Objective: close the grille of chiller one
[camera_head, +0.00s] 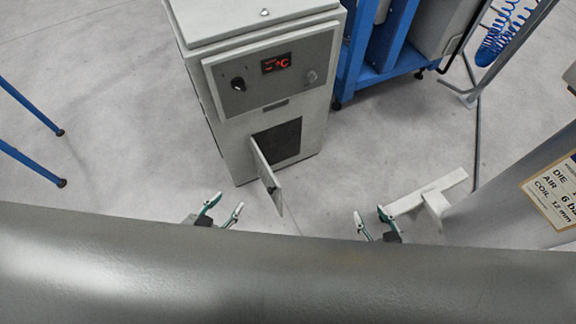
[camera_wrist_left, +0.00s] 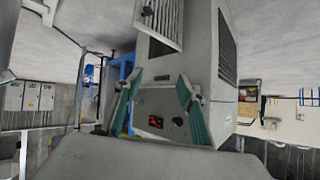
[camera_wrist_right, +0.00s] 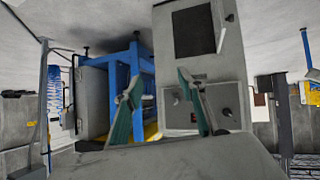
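The chiller (camera_head: 225,130) is a grey cabinet with a red lit display (camera_head: 276,64) and a dark knob (camera_head: 238,84) on its front. Its grille (camera_head: 267,179) stands swung out from the lower front, leaving a dark opening (camera_head: 280,142) uncovered. The grille also shows at the top of the left wrist view (camera_wrist_left: 160,22). The opening shows in the right wrist view (camera_wrist_right: 194,31). My left gripper (camera_head: 226,212) is open and empty, below and left of the grille, apart from it. My right gripper (camera_head: 370,222) is open and empty, to the right of the grille.
A blue frame (camera_head: 384,62) with grey boxes stands right of the chiller. A grey stand foot (camera_head: 425,196) lies beyond my right gripper. A labelled grey cylinder (camera_head: 500,205) is at the right. Blue legs (camera_head: 30,108) stand at the left. Floor around the chiller's front is clear.

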